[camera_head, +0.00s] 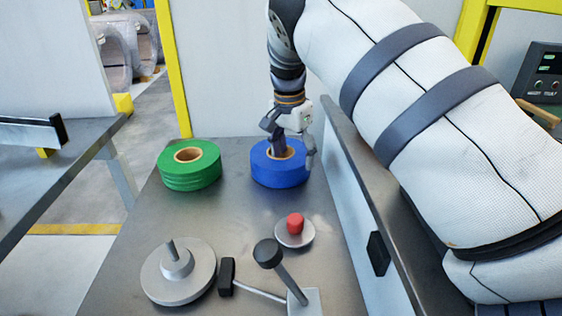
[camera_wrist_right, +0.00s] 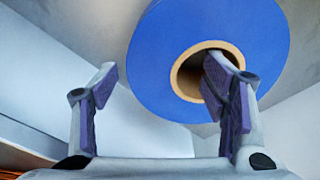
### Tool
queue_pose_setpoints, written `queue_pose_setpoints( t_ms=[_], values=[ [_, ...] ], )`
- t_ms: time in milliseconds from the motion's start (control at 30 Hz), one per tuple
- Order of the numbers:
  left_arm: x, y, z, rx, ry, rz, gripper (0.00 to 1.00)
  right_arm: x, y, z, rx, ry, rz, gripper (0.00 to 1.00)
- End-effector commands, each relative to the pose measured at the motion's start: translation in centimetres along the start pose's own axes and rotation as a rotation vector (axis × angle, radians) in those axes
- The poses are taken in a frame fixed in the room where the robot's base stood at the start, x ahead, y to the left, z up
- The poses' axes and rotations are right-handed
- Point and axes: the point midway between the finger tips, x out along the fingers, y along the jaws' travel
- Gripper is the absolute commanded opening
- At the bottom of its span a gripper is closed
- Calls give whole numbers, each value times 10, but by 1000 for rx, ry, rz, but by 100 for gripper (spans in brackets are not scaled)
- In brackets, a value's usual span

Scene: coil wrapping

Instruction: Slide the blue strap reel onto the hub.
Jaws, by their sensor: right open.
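The blue strap reel (camera_head: 279,176) lies flat at the back of the steel table, and its tan core shows in the right wrist view (camera_wrist_right: 208,75). My right gripper (camera_head: 294,157) is over the reel, pointing down, with its jaws open. One finger is at the core's hole and the other is outside the reel's right side. In the right wrist view the open fingers (camera_wrist_right: 160,78) straddle the reel's wall; contact cannot be told. The hub (camera_head: 177,264), a grey disc with a raised centre and short pin, is at the front left. My left gripper is not in view.
A green strap reel (camera_head: 189,166) lies left of the blue one. A red button (camera_head: 295,224) on a round base and a black-knobbed lever (camera_head: 268,254) stand right of the hub. A raised panel (camera_head: 350,190) borders the table's right side. The table's middle is clear.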

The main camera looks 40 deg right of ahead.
Motion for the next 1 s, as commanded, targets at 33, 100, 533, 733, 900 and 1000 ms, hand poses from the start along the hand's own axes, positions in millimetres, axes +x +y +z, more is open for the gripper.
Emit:
queue_pose_setpoints(
  t_ms=[33,100,533,733,900,1000],
  values=[
    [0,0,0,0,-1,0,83,12,1,0,0,-2,6,67],
    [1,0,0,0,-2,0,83,25,1,0,0,-1,5,67],
    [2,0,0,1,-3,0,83,40,0,0,1,-1,-1,47],
    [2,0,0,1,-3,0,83,40,0,0,1,0,0,2],
    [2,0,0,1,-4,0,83,39,-1,-1,1,2,-4,0],
    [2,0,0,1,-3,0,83,39,-1,-1,1,2,-4,0]
  ],
)
